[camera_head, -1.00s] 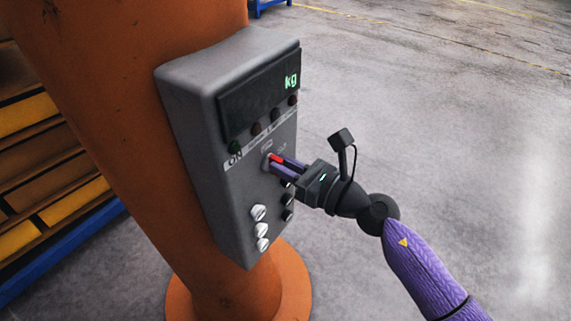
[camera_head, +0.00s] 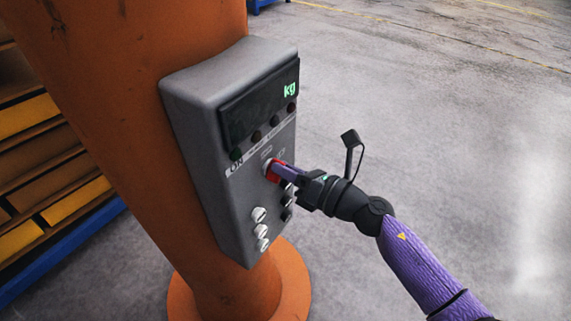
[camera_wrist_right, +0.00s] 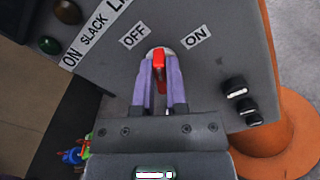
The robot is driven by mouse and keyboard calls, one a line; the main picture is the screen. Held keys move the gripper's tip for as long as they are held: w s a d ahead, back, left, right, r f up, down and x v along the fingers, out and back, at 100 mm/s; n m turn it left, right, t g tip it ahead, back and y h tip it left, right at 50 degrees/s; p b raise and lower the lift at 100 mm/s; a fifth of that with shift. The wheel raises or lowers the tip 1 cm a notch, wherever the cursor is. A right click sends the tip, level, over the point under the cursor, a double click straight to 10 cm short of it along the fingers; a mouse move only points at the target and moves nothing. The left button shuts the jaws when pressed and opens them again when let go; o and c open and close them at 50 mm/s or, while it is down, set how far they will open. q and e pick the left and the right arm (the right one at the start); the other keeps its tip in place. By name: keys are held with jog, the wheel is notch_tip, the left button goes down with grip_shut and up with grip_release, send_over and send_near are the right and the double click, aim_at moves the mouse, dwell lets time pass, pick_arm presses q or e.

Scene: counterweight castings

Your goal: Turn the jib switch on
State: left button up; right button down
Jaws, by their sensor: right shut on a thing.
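The jib switch is a red handle (camera_head: 271,171) on the front of a grey control box (camera_head: 193,117). My right gripper (camera_head: 277,169) reaches it from the right and is shut on it. In the right wrist view, the red handle (camera_wrist_right: 160,72) stands between the two purple fingers of the right gripper (camera_wrist_right: 161,72). The OFF label (camera_wrist_right: 134,34) is to the upper left and the ON label (camera_wrist_right: 196,39) to the upper right. The handle lies roughly midway between the labels; its exact setting is hard to tell. My left gripper is not in view.
The box is fixed to an orange column (camera_head: 120,120) with a round base (camera_head: 294,290). Its display (camera_head: 258,103) shows "kg" above a row of lamps. Several pale knobs (camera_head: 260,230) sit below the switch. A shelf rack (camera_head: 50,170) stands left; open floor (camera_head: 430,130) lies right.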

jog(key=m+p, duration=0.1)
jog(key=m, duration=0.2)
jog(key=m+p, duration=0.1)
jog(key=m, duration=0.3)
jog(key=f+m+p, duration=0.1)
jog(key=m, duration=0.3)
jog(key=shift+w+d, duration=0.15)
jog(key=shift+w, duration=0.05)
jog(key=shift+m, duration=0.3)
jog(key=c, duration=0.7)
grip_release()
jog(key=shift+o, duration=0.2)
jog(key=v, duration=1)
jog(key=shift+b, duration=0.35)
jog(key=shift+f, duration=0.1)
